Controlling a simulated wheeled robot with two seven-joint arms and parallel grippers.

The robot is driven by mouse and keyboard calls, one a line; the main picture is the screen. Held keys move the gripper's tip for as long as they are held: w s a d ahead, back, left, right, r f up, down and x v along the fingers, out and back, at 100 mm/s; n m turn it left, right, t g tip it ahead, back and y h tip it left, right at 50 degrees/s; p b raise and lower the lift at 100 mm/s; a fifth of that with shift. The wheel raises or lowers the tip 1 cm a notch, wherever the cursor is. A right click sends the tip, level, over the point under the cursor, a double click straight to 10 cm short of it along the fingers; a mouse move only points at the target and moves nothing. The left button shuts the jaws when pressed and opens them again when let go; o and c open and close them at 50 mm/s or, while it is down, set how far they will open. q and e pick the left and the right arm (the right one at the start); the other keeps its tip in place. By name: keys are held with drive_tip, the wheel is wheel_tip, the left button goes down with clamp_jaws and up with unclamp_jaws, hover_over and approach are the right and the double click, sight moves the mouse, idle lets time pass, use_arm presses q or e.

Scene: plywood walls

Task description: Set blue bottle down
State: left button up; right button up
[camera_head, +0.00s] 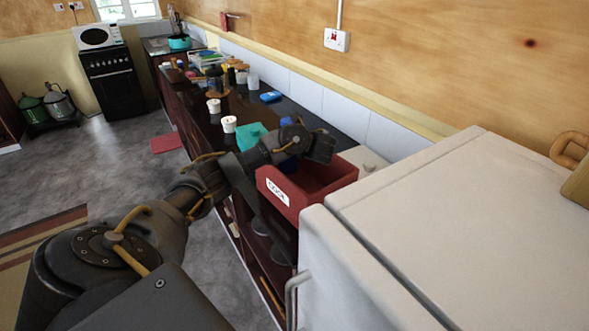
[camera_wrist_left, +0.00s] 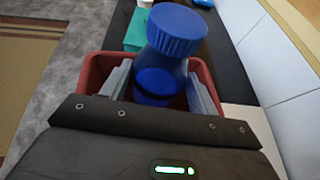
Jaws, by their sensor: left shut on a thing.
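The blue bottle (camera_wrist_left: 176,38) has a ribbed cap and stands between the two grey fingers of my left gripper (camera_wrist_left: 160,88), which is shut on it. The bottle is over or inside a red bin (camera_head: 325,188) with a white label on the counter. The bin's rim (camera_wrist_left: 91,72) shows around the bottle in the left wrist view. The bottle's base is hidden, so I cannot tell whether it touches the bin floor. My right gripper is not in view.
A teal box (camera_head: 249,136) stands just beyond the bin, with white cups (camera_head: 229,124) and several items farther along the dark counter. A white fridge (camera_head: 430,220) stands close on the near right. The tiled wall (camera_head: 345,118) runs behind the counter.

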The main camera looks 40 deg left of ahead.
sight(293, 158)
use_arm(q)
drive_tip(key=shift+w+f, duration=0.1)
drive_tip(key=shift+f, duration=3.05)
drive_tip(key=shift+f, duration=0.1)
drive_tip(key=o, duration=1.2)
